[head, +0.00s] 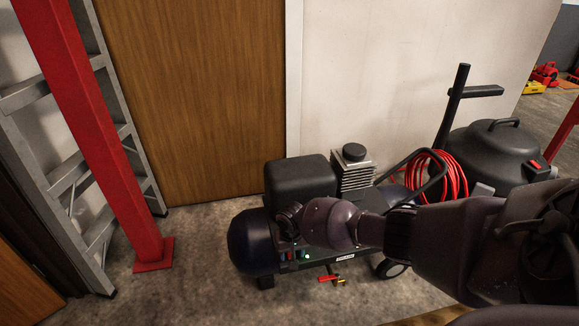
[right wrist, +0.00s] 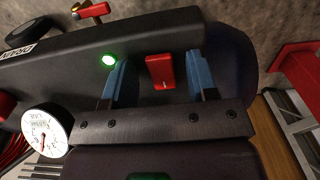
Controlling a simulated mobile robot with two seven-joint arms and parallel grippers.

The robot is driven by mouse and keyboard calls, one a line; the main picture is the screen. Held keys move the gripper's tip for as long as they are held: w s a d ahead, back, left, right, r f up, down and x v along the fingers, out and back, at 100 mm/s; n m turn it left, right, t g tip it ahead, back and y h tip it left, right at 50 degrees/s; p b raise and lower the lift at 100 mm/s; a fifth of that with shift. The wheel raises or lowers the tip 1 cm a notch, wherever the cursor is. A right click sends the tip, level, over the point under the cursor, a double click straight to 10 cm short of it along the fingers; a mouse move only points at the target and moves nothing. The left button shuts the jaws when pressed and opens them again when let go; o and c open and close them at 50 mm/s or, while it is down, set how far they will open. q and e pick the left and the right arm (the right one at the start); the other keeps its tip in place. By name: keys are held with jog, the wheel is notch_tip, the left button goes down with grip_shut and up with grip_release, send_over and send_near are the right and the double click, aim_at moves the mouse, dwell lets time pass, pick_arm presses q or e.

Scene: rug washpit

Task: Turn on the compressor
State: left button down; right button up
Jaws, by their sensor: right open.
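The black compressor (head: 301,178) stands on the concrete floor, its rounded tank (head: 247,240) low at the front. My right arm reaches across it from the right in the head view, and the gripper is at the tank's front panel. In the right wrist view my right gripper (right wrist: 159,77) is open and empty, its two blue fingertips on either side of a red switch (right wrist: 161,71). Whether they touch the switch I cannot tell. A round green lamp (right wrist: 109,59) glows beside one fingertip; it also shows in the head view (head: 307,256). My left gripper is not in view.
A white gauge (right wrist: 45,131) sits near the gripper, and a red-handled valve (head: 328,279) hangs below the tank. A red post (head: 108,150) and ladder (head: 62,178) stand left. A black vacuum (head: 492,155) and red hose (head: 449,178) are right. Bare floor lies in front.

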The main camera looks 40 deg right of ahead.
jog(key=shift+c, duration=0.4)
jog(key=c, duration=0.8)
jog(key=shift+w+g+y, duration=0.1)
jog(key=shift+g+y, duration=0.2)
jog(key=shift+g, duration=0.1)
jog(key=shift+c, duration=0.2)
jog(key=shift+g, duration=0.4)
jog(key=o, duration=0.9)
jog(key=shift+r, duration=0.15)
